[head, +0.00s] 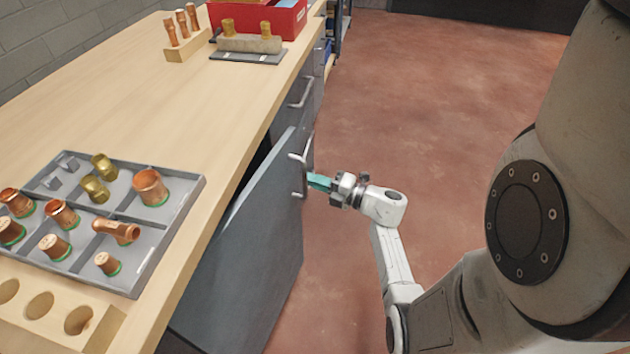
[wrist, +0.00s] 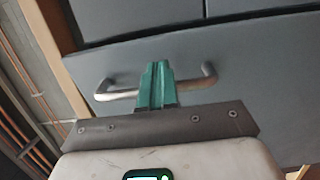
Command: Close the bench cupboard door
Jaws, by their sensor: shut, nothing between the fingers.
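The bench cupboard door (head: 245,255) is a grey panel standing ajar from the workbench, with a dark gap behind its upper edge. Its metal bar handle (head: 304,172) is near the door's far edge. My gripper (head: 318,182) is at the handle, its teal fingers shut together with nothing between them. In the wrist view the fingers (wrist: 156,84) lie in front of the middle of the handle (wrist: 112,95), over the grey door (wrist: 225,105). I cannot tell whether they touch it.
The wooden bench top (head: 190,100) carries a grey tray (head: 150,255) of copper and brass fittings, a red box (head: 285,22) and wooden holders. Another handle (head: 300,92) is on the bench front farther back. The reddish floor (head: 440,110) is clear to the right.

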